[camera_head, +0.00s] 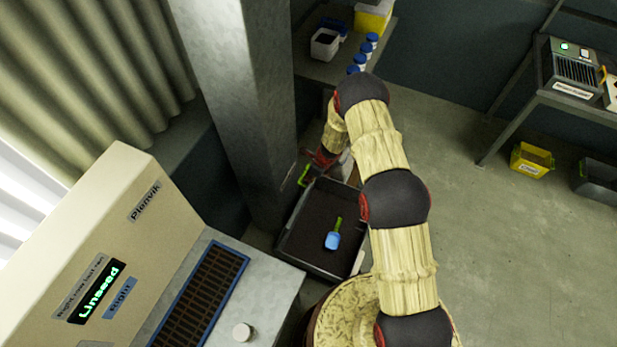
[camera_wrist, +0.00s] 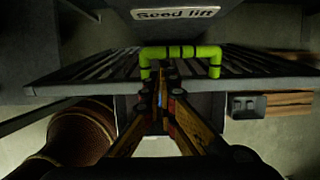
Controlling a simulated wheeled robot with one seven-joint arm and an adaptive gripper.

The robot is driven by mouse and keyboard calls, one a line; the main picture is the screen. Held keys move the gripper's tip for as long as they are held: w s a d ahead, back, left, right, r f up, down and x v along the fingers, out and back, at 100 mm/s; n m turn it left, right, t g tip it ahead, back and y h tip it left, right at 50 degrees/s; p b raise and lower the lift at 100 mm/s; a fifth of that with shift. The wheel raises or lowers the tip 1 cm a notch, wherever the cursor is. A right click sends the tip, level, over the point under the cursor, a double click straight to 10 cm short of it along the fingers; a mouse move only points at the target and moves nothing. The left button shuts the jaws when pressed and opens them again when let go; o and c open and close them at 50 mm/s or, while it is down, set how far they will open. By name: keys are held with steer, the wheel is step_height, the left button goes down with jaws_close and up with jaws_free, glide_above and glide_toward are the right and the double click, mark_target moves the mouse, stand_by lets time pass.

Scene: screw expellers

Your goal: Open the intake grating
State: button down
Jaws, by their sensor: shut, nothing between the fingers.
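The intake grating (camera_wrist: 100,67) is a dark slatted panel across the wrist view, below a "Seed lift" label (camera_wrist: 175,14). A bright green U-shaped handle (camera_wrist: 181,52) stands on its near edge. The handle also shows in the head view (camera_head: 304,176), beside the grey column. My gripper (camera_wrist: 161,78) is shut and empty, its fingertips close to the handle, between its two legs. I cannot tell whether they touch it. In the head view my gripper (camera_head: 312,172) is small and partly hidden by my arm.
A grey column (camera_head: 238,110) stands close on the left. The Plenvik machine (camera_head: 110,225) fills the lower left. Open floor (camera_head: 520,230) lies to the right.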

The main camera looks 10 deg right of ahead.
steer(key=v, duration=1.1)
steer(key=shift+w+r, duration=0.25)
steer(key=shift+w, duration=0.1)
